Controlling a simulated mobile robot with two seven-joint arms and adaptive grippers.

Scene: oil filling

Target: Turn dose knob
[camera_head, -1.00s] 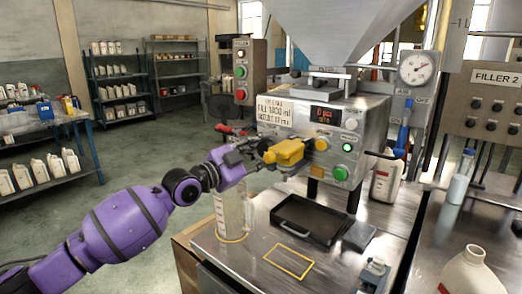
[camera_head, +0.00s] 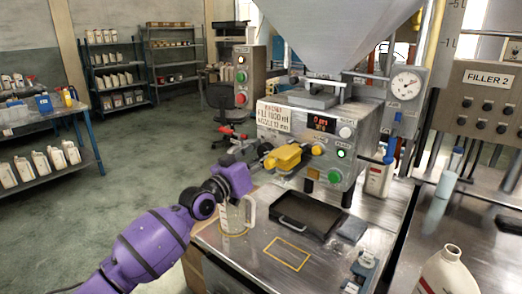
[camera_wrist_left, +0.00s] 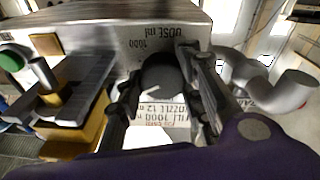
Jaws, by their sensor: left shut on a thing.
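The dose knob (camera_wrist_left: 160,76) is a dark round knob on the filler's metal front, seen in the left wrist view beside the printed words "DOSE ml" and "1000". My left gripper (camera_wrist_left: 163,95) has one finger on each side of it and is shut on it. In the head view my left gripper (camera_head: 257,150) is at the left part of the filler's front (camera_head: 345,149), below the white label (camera_head: 273,117). There the knob is hidden by the gripper. My right gripper is in neither view.
A yellow block (camera_head: 284,157) sticks out just right of the gripper. Below are a clear jug (camera_head: 232,216), a black tray (camera_head: 304,211) and a yellow outline (camera_head: 287,253) on the metal bench. A grey curved pipe (camera_wrist_left: 285,88) lies close by in the wrist view.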

